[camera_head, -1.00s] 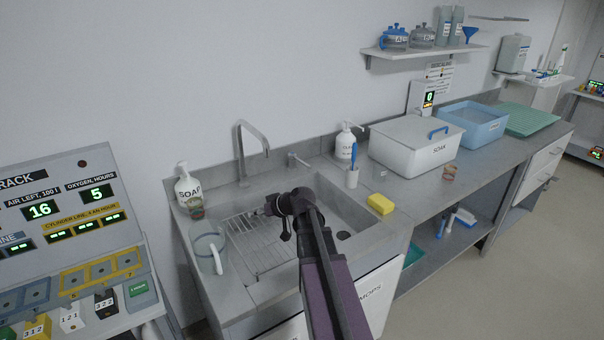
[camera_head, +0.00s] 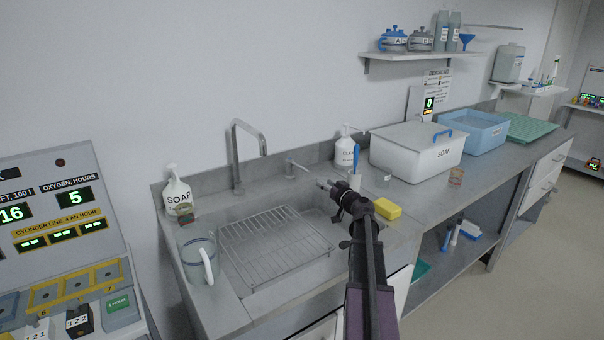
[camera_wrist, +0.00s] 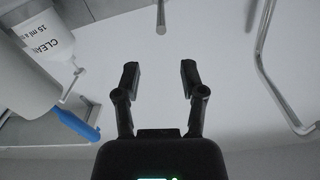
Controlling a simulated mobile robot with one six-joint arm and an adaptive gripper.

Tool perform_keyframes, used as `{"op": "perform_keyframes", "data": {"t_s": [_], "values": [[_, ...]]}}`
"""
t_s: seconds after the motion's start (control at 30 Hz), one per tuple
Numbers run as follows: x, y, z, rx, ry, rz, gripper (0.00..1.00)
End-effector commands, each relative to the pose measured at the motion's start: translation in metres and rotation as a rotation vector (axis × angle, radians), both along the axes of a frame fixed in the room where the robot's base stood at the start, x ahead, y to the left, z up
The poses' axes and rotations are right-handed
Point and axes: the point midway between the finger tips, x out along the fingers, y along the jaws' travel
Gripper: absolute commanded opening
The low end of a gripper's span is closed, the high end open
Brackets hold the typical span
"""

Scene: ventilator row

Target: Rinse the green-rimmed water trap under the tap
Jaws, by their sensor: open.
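The tap (camera_head: 237,150) is a tall grey gooseneck at the back of the sink; its pipe also shows at the right of the wrist view (camera_wrist: 270,70). A short lever or spout (camera_head: 296,165) stands to its right. My gripper (camera_head: 324,184) is over the right part of the sink, right of the tap. In the wrist view my gripper (camera_wrist: 160,78) is open, with nothing between its fingers. I cannot make out a green rim on any cup.
A wire rack (camera_head: 270,245) lies across the sink, with a clear jug (camera_head: 198,260) to its left. A soap bottle (camera_head: 178,194), yellow sponge (camera_head: 388,212), CLEAN bottle (camera_head: 345,150), brush holder (camera_head: 355,180) and white SOAK box (camera_head: 418,155) surround the sink area.

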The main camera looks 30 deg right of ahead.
Motion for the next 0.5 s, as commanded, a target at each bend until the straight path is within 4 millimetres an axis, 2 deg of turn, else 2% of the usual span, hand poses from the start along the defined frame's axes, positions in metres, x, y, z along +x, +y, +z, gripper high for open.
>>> {"op": "perform_keyframes", "data": {"t_s": [0.27,0.5], "values": [[0.002,0.001,0.0,0.0,0.001,0.003,0.53],[0.016,0.001,0.0,0.0,0.001,0.004,0.53]]}}
